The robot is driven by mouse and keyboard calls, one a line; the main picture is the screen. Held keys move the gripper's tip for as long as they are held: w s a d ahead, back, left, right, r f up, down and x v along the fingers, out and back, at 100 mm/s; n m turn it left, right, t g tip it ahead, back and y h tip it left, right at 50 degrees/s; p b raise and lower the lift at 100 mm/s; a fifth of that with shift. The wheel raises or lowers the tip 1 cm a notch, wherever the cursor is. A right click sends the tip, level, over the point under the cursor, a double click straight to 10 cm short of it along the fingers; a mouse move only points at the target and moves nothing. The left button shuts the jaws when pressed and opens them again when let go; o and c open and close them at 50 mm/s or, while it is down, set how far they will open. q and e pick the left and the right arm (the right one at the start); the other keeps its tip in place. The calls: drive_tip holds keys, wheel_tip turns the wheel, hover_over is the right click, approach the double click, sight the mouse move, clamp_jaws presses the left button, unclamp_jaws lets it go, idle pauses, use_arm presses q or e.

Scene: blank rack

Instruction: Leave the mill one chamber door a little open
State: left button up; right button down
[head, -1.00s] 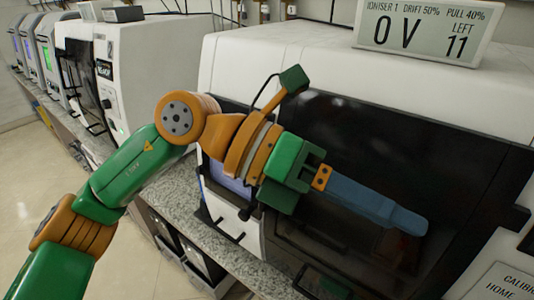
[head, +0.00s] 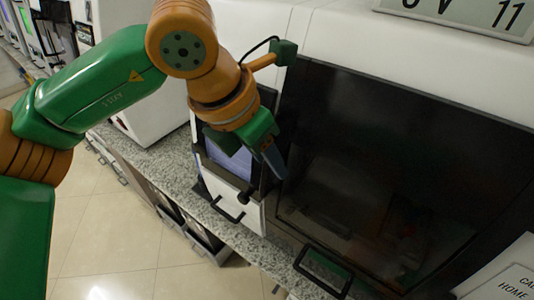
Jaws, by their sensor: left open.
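A large white machine has a wide dark glossy door (head: 375,165) across its front. No label in view tells me whether this is mill one. The door looks closed, though I cannot tell if there is a slight gap. A black bar handle (head: 322,272) sits low at the front, below the dark panel. My right gripper is not in view.
A small screen (head: 230,155) and a white drawer front with a black handle (head: 228,209) stand left of the door. A speckled grey counter (head: 150,160) runs below the machines. A display sign (head: 470,12) tops the machine. Tiled floor (head: 110,250) is open at lower left.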

use_arm(q)
drive_tip(key=c, duration=0.7)
drive_tip(key=shift+d, duration=0.1)
clamp_jaws()
drive_tip(key=shift+r, duration=0.1)
idle(0.4)
